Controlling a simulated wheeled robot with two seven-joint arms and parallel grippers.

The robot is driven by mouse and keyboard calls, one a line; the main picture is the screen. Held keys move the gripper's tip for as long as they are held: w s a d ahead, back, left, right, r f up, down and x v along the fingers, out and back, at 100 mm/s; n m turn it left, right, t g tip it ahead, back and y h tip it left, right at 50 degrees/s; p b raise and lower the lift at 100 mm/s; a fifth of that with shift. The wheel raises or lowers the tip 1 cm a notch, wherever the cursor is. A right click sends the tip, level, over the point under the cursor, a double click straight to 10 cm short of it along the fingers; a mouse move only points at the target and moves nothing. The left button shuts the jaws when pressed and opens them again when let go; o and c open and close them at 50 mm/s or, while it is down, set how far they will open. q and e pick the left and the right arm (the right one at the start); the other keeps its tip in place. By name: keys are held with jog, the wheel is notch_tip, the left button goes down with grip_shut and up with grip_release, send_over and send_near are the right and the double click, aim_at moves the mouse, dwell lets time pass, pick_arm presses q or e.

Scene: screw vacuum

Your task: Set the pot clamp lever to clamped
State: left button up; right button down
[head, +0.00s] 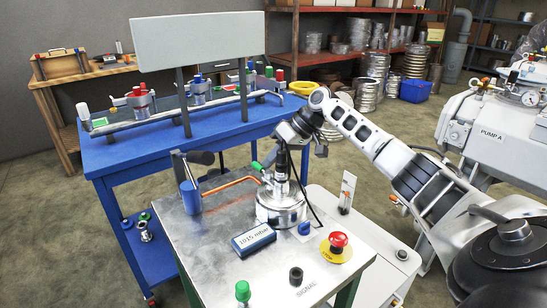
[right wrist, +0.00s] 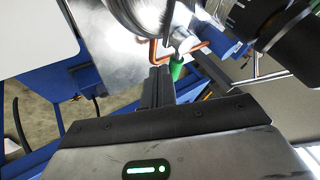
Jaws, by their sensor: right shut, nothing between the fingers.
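The metal pot (head: 281,205) stands on the steel table top, with a dark upright cylinder and a cable above it. A small green grip (head: 257,167) sticks out at the pot's upper left; I take it for the clamp lever, but cannot tell its setting. In the right wrist view the green grip (right wrist: 177,68) is just beyond and right of my right gripper (right wrist: 160,72), by the copper pipe (right wrist: 165,45). That gripper is shut and empty; contact with the grip is unclear. In the head view its fingers are largely hidden beside the dark cylinder. My left gripper is out of view.
On the steel table (head: 205,235) are a blue post with a black handle (head: 189,195), a pressure display (head: 254,239), a red emergency button (head: 338,241) and a green knob (head: 243,291). A blue bench (head: 130,155) stands behind. The table's front left is clear.

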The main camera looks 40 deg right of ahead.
aim_at(256, 164)
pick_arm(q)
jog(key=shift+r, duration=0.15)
pick_arm(e)
jog(key=shift+w+a+r, duration=0.1)
jog(key=shift+a, duration=0.05)
jog(key=shift+a+n+g+p, duration=0.1)
jog(key=shift+n+g+p, duration=0.2)
jog(key=shift+n+p, duration=0.1)
jog(key=shift+w+a+r+n+g+y+p, duration=0.1)
jog(key=shift+w+a+n+g+y+p, duration=0.15)
jog(key=shift+n+p, duration=0.35)
jog(key=shift+w+a+p, duration=0.3)
jog(key=shift+a+p, duration=0.25)
jog(key=shift+p, duration=0.4)
jog(key=shift+w+a+p, duration=0.15)
jog(key=shift+a+p, duration=0.65)
jog(key=shift+p, duration=0.3)
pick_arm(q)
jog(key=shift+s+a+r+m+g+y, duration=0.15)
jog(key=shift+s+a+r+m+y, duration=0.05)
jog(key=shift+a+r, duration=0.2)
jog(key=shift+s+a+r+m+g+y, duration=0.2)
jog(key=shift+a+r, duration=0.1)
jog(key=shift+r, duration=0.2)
pick_arm(e)
jog(key=shift+a, duration=0.1)
jog(key=shift+a+f, duration=0.2)
